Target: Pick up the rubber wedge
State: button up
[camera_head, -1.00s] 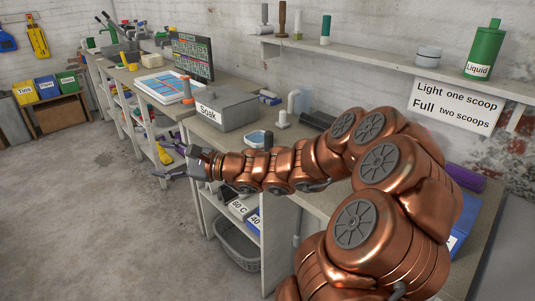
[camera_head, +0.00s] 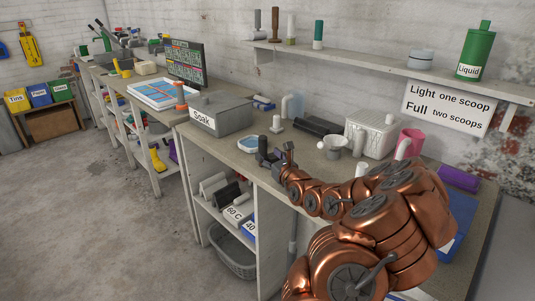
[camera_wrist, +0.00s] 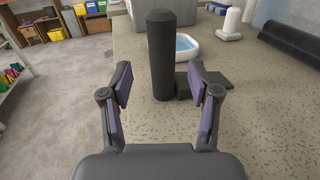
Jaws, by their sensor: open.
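My gripper (camera_wrist: 164,92) is open, with its purple-padded fingers spread and nothing held. In the head view my gripper (camera_head: 273,161) is low over the near edge of the bench. In the wrist view a dark, low block, which looks like the rubber wedge (camera_wrist: 184,86), lies on the bench just beyond the right fingertip, partly hidden by that finger. A dark upright cylinder (camera_wrist: 162,55) stands between and slightly beyond the fingertips, in front of the block's left side. I cannot tell the block's full shape.
A blue-and-white dish (camera_wrist: 187,46) is just behind the block. A dark roll (camera_wrist: 294,42) lies to the right. The grey Soak box (camera_head: 222,114), a white canister (camera_head: 370,134), a white cup (camera_head: 334,146) and a pink mug (camera_head: 409,143) stand on the bench. Open floor is left.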

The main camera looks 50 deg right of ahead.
aim_at(265, 151)
jog(key=shift+p+x, duration=0.8)
jog(key=shift+x, duration=1.9)
jog(key=shift+d+f, duration=0.1)
grip_shut()
